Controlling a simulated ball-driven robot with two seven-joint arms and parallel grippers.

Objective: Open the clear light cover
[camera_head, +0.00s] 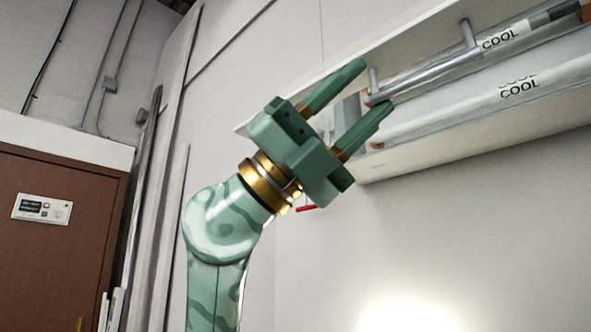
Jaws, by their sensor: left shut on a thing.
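The light fixture with its clear cover (450,118) runs along the upper right, and tubes marked "COOL" show through it. A grey bar handle (425,76) on two short posts is fixed to it. My left gripper (372,86) reaches up from below, with its two green fingers on either side of the handle's left end. It is shut on the handle, with the fingers spread by a visible gap. The exact contact is partly hidden by the lower finger. The cover appears closed, but its edges are hard to tell apart from the housing. My right gripper is not in view.
A white wall lies behind and below the fixture, with a bright glow at the bottom (405,318). The space below the fixture is free.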

